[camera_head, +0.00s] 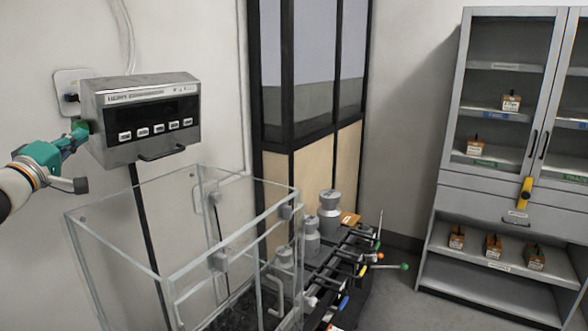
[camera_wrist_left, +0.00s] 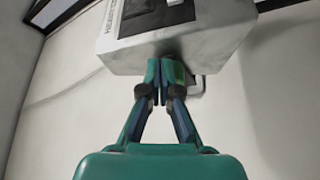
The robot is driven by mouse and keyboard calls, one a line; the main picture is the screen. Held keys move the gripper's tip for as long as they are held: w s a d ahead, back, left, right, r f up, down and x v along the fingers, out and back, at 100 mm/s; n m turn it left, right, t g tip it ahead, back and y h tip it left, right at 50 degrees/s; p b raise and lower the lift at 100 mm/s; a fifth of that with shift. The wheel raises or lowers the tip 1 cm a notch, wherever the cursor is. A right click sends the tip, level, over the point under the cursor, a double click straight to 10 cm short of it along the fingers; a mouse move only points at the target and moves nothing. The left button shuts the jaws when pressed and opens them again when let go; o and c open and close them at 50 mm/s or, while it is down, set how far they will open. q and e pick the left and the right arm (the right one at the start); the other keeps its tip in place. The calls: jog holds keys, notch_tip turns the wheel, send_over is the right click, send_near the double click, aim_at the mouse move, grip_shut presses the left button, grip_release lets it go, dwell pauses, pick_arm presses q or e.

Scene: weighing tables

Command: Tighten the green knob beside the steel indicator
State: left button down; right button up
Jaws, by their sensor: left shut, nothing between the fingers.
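A small green part (camera_head: 80,124), seemingly the green knob, shows at the indicator's left side. My left gripper (camera_head: 78,138) is beside it; I cannot tell whether they touch. In the left wrist view, its teal fingers (camera_wrist_left: 158,75) are shut together with nothing between them, their tips by the indicator. They may hide the knob there. My right gripper is not in view.
A clear-walled enclosure (camera_head: 130,240) stands below the indicator. Grey weights (camera_head: 330,215) and a rack of coloured-handled tools (camera_head: 365,258) are to its right. A grey cabinet (camera_head: 450,190) stands at far right. A wall plate with a socket (camera_head: 70,85) is behind the indicator.

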pick_arm(q)
jog(key=shift+w+a+r, duration=0.1)
jog(key=shift+a, duration=0.05)
dwell(0.5)
jog(key=shift+f, duration=0.25)
jog(key=shift+w+a+f+b, duration=0.15)
jog(key=shift+f+b, duration=0.2)
jog(key=shift+b, duration=0.25)
jog(key=shift+w+a+f+b, duration=0.15)
jog(key=shift+f+b, duration=0.2)
jog(key=shift+b, duration=0.2)
jog(key=shift+s+f, duration=0.1)
jog(key=shift+a+f, duration=0.15)
jog(key=shift+a, duration=0.2)
jog(key=shift+b, duration=0.3)
jog(key=shift+s+d+f+b, duration=0.1)
jog(key=shift+d+f+b, duration=0.2)
jog(key=shift+b, duration=0.4)
